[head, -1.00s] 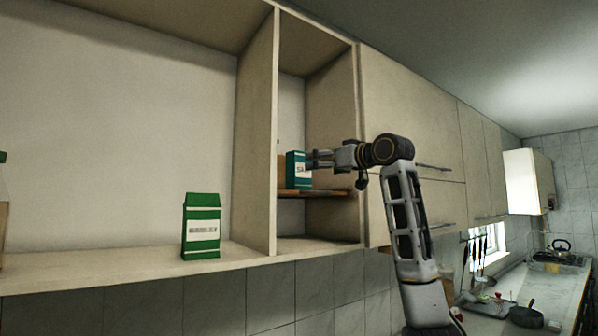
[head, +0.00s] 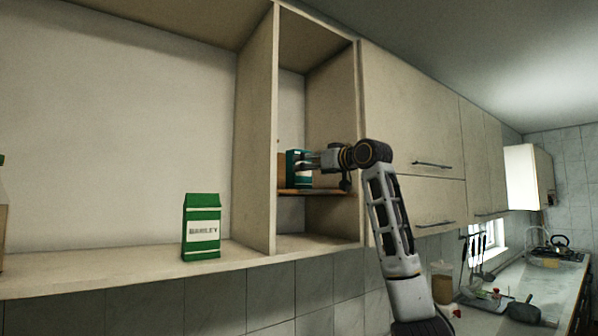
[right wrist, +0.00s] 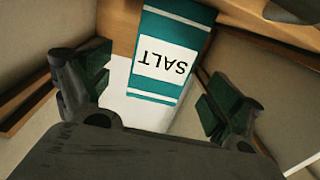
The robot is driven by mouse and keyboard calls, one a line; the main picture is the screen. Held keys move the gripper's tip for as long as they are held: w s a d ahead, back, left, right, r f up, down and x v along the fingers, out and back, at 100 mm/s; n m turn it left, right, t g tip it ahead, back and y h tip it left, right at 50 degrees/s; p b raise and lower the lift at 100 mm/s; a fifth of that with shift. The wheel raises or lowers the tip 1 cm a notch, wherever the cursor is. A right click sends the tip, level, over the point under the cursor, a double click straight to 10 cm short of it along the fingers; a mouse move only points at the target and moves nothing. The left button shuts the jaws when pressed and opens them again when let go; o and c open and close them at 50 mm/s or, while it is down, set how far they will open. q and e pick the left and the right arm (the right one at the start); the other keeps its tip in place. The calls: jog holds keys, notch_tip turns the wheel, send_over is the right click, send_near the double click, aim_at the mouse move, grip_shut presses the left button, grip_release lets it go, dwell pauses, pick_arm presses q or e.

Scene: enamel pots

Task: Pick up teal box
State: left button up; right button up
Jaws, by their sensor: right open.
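The teal box (head: 292,168) stands on the small inner shelf of the narrow open cabinet. In the right wrist view it appears upside down as a teal box (right wrist: 172,52) with a white label reading SALT. My right gripper (head: 308,161) reaches into the cabinet from the right and partly covers the box in the head view. In the right wrist view its two fingers (right wrist: 158,95) are spread wide, one on each side of the box, with gaps between them and it. My left gripper is not in view.
A green barley carton (head: 202,228) stands on the long lower shelf (head: 120,275) at the left. The cabinet's upright divider (head: 258,140) and right wall (head: 335,125) bound the narrow space. A brown object (head: 281,170) sits beside the box.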

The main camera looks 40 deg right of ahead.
jog(key=shift+w+r+p, duration=0.1)
jog(key=shift+w+p, duration=0.65)
jog(key=shift+w, duration=0.8)
jog(key=shift+w+p, duration=0.3)
jog(key=shift+w, duration=0.55)
jog(key=c, duration=1.4)
jog(key=shift+o, duration=0.2)
jog(key=shift+r, duration=0.15)
jog(key=shift+r+p, duration=0.5)
jog(key=shift+r, duration=4.3)
